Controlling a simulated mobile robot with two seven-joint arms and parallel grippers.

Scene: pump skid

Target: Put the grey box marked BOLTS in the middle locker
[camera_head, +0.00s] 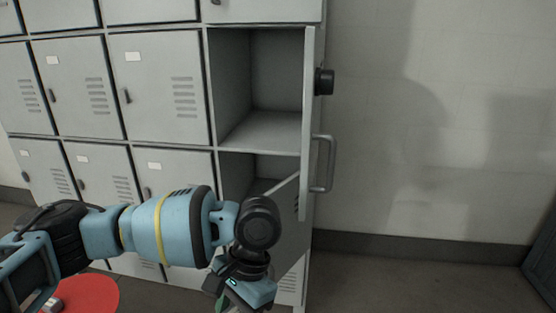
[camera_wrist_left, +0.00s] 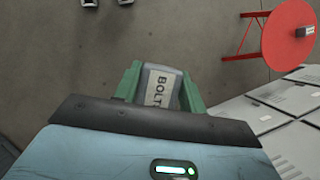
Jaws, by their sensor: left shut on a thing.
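The grey box marked BOLTS (camera_wrist_left: 160,90) is held between the green fingers of my left gripper (camera_wrist_left: 159,86), with its label facing the wrist camera. In the head view my left gripper (camera_head: 226,302) is low at the bottom edge, in front of the lower lockers, and the box cannot be made out there. The middle locker (camera_head: 262,128) in the right-hand column is open and looks empty. Its door (camera_head: 309,110) is swung out on the right, seen nearly edge-on. My gripper is below and in front of this opening. My right gripper is in neither view.
A lower locker (camera_head: 238,176) is also open, its door (camera_head: 290,225) standing out at an angle behind my wrist. A bar handle (camera_head: 324,163) and a black knob (camera_head: 324,81) stick out on the right. A red round table (camera_head: 88,294) stands at lower left.

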